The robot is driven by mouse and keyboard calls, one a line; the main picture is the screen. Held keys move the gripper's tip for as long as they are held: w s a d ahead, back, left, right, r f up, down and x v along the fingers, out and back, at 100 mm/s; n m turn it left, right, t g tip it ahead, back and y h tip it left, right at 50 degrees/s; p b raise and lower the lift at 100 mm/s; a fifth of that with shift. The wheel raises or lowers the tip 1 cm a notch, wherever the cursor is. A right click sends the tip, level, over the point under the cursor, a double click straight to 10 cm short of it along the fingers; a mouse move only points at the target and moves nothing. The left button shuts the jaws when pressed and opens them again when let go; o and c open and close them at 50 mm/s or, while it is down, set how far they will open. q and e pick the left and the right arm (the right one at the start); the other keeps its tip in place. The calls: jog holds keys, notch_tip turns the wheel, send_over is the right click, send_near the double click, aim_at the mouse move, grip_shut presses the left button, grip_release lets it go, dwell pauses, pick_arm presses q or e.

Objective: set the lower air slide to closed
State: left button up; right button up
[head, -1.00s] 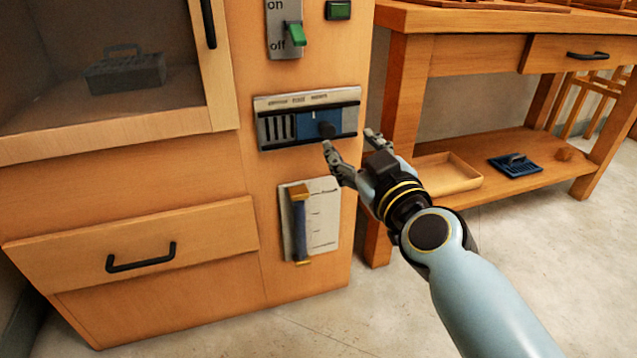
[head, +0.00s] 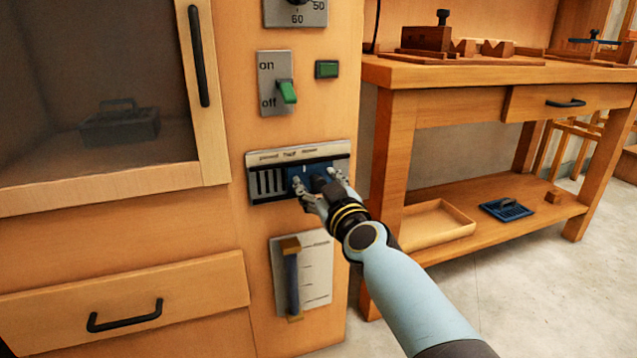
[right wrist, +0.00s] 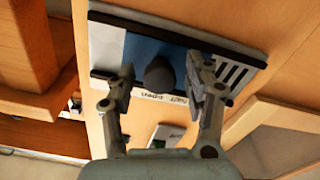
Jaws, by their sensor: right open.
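The lower air slide (head: 258,184) is a metal panel on the cabinet front, with dark slots at its left and a blue plate with a dark round knob (head: 320,184) right of the middle. Small labels run along its top edge, too small to read. Several slots show uncovered left of the blue plate. My right gripper (head: 318,183) is open at the panel. In the right wrist view the knob (right wrist: 160,73) stands between the two spread fingers (right wrist: 160,79), with a gap on each side. My left gripper is not in view.
Above the slide are a green on/off switch (head: 287,92) and a green button (head: 327,69). Below is a scale plate with an upright slider (head: 292,278). A glazed door (head: 100,95) and a drawer (head: 125,290) are left. A workbench (head: 388,180) stands close at right.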

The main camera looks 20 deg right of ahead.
jog(key=shift+c, duration=0.2)
grip_shut()
